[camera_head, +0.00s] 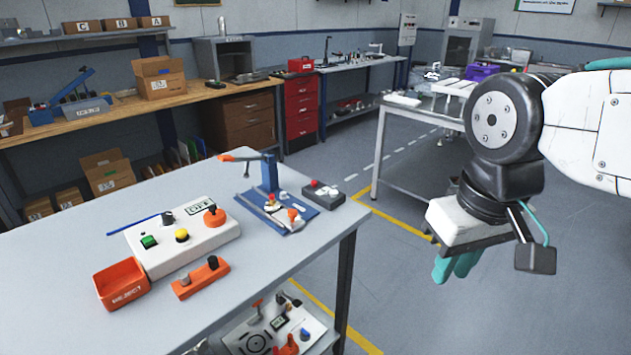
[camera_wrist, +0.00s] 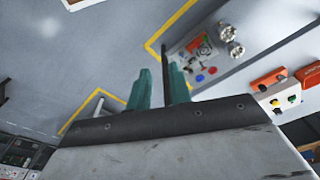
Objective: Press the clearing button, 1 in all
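A white control box (camera_head: 190,243) sits on the grey table. It carries a green button (camera_head: 149,241), a yellow button (camera_head: 182,235), a black knob (camera_head: 167,217), an orange-red mushroom button (camera_head: 214,216) and a small display reading OFF (camera_head: 201,208). I cannot read which button is the clearing one. The box also shows at the right edge of the wrist view (camera_wrist: 287,112). My gripper (camera_head: 457,268) hangs over the floor, well to the right of the table, pointing down. Its teal fingers (camera_wrist: 161,74) stand apart with nothing between them.
A panel (camera_head: 275,335) lies on the lower shelf. Floor between table and gripper is clear.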

